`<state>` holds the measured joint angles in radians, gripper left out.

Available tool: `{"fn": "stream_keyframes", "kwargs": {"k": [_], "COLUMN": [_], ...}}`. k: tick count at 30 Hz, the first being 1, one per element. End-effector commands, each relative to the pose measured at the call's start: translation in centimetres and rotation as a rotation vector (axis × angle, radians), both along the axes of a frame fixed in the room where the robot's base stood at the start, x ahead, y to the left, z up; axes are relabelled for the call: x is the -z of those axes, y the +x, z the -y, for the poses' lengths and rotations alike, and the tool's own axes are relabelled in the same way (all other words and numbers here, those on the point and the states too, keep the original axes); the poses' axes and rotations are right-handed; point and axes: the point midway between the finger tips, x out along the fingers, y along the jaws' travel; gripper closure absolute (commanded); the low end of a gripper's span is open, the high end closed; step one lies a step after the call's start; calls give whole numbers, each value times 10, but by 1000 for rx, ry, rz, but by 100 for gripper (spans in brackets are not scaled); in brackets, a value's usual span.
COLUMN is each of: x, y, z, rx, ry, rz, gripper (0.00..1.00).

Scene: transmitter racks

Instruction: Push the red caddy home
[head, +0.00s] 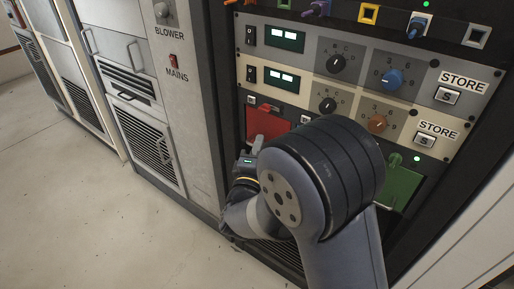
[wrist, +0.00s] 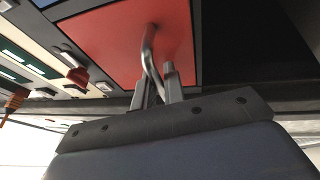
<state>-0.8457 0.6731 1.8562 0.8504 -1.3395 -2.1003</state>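The red caddy (head: 268,122) shows its flat red front at the lower left of the rack in the head view, its lower part hidden by my arm. In the wrist view the red front (wrist: 115,42) fills the top middle, with a bent metal handle (wrist: 149,50) standing out from it. My gripper (wrist: 157,88) has one finger on each side of the handle, close against it, and looks shut on it. In the head view my gripper (head: 256,147) is small, in front of the caddy's lower left. How far the caddy sits out of its slot is hard to tell.
A green caddy (head: 402,186) is at the rack's lower right, partly behind my arm. A red latch (head: 268,107) is above the red caddy. Knobs, displays and STORE buttons (head: 447,96) fill the panels above. Grey cabinets (head: 140,100) stand left; the floor (head: 80,200) before them is clear.

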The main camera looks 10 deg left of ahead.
Motion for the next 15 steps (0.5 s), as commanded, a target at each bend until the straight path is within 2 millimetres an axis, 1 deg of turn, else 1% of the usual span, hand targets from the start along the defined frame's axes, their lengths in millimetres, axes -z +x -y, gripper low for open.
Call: {"fn": "stream_keyframes", "kwargs": {"k": [11,14,15], "x": [1,2,3], "y": [-1,-8,-13], "z": [1,0,0], "rx": [2,1,0], "ry": [-1,-2,-3], "rz": [-4,-5,-5], "gripper": [83,83,83]}}
